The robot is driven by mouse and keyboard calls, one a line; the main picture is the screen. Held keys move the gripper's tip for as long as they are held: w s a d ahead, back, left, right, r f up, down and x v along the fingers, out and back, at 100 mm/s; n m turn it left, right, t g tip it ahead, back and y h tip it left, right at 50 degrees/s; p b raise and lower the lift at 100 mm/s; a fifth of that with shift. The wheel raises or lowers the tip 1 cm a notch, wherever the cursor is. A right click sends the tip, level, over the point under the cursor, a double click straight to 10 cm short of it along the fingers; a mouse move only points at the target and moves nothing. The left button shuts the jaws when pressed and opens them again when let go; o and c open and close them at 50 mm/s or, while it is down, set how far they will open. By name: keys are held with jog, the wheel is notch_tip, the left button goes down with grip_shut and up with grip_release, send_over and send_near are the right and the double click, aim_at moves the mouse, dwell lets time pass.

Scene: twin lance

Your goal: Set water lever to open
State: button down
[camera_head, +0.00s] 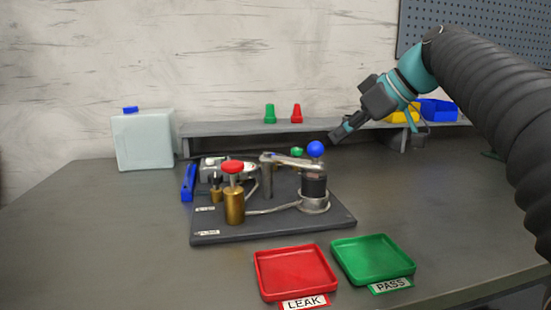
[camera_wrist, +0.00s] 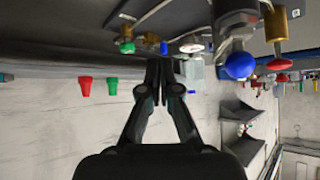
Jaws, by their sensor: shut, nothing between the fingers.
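A metal lever (camera_head: 292,160) with a blue ball knob (camera_head: 316,149) lies across the top of a dark cylinder fixture on a grey base plate (camera_head: 270,229). No readable label marks it as the water lever. The blue knob also shows in the wrist view (camera_wrist: 239,65), right of the fingers. My gripper (camera_head: 334,136) is just above and right of the knob in the head view, apart from it in the picture. Its fingers are together and empty in the wrist view (camera_wrist: 158,64).
The plate also carries a red-topped brass valve (camera_head: 234,197) and a smaller brass fitting. A blue bar (camera_head: 188,182) stands at its left edge. A red tray (camera_head: 296,272) and green tray (camera_head: 373,259) lie in front. A low shelf (camera_head: 225,129) runs behind; a jug (camera_head: 143,140) stands left.

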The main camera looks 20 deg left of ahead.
jog(key=shift+n, duration=0.3)
jog(key=x, duration=0.7)
jog(key=a+r+b+x, duration=0.1)
jog(key=x, duration=0.3)
jog(key=shift+s, duration=0.1)
jog(key=shift+w+a+p, duration=0.2)
jog(key=shift+w+a, duration=0.05)
jog(key=shift+a, duration=0.7)
jog(key=shift+w+a+p, duration=0.15)
jog(key=shift+w+a, duration=0.1)
jog(key=shift+a, duration=0.7)
jog(key=shift+d+f, duration=0.1)
